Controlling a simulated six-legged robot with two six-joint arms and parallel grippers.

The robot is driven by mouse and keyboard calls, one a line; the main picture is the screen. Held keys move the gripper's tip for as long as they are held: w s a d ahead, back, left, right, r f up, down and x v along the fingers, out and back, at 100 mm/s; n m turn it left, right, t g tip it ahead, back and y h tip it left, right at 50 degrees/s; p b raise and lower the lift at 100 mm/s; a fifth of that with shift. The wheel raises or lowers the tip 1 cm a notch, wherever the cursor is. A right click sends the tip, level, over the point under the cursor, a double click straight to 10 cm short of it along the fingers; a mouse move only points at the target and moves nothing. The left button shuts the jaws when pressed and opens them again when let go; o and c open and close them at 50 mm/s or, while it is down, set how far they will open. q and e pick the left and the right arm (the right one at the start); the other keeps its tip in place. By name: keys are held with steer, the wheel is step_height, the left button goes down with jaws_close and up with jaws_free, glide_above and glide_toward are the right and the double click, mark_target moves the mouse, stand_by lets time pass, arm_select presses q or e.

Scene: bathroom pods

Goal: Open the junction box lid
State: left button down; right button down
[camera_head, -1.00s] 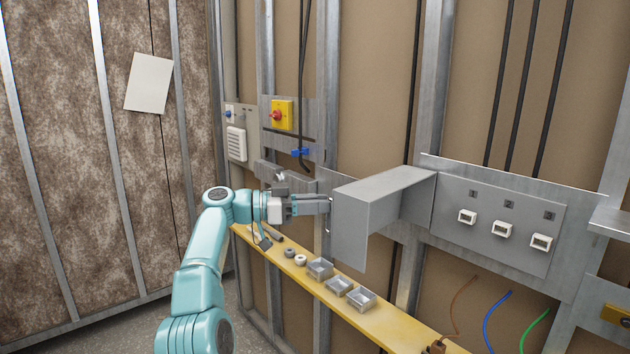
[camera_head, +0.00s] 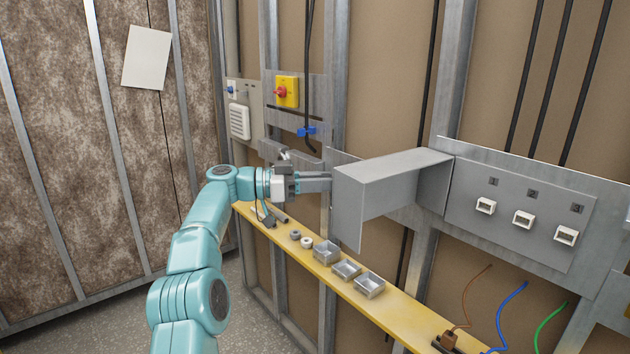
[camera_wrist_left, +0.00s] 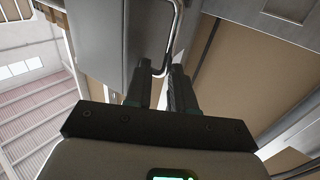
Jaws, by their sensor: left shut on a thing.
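The junction box lid (camera_head: 348,208) is a grey box-shaped metal cover standing out from the wall, swung open to the left of its grey back panel (camera_head: 520,248). White terminals (camera_head: 523,220) are exposed on that panel. My left gripper (camera_head: 326,182) reaches the lid's outer face from the left. In the left wrist view, its dark fingers (camera_wrist_left: 163,78) are shut on a bent chrome handle (camera_wrist_left: 174,40), beside the grey lid surface. The handle is mostly hidden in the head view. My right gripper is in neither view.
A yellow shelf (camera_head: 400,325) runs below the lid, carrying small grey boxes (camera_head: 346,270) and loose parts. Brown, blue and green wires (camera_head: 512,305) hang below the panel. A yellow switch (camera_head: 287,91) is on the wall at left. Open floor (camera_head: 265,320) lies in front.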

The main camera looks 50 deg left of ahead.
arm_select(q)
steer(key=shift+w+d+f, duration=0.1)
steer(key=shift+w+d, duration=0.15)
steer(key=shift+d, duration=0.1)
steer(key=c, duration=1.2)
jaws_free()
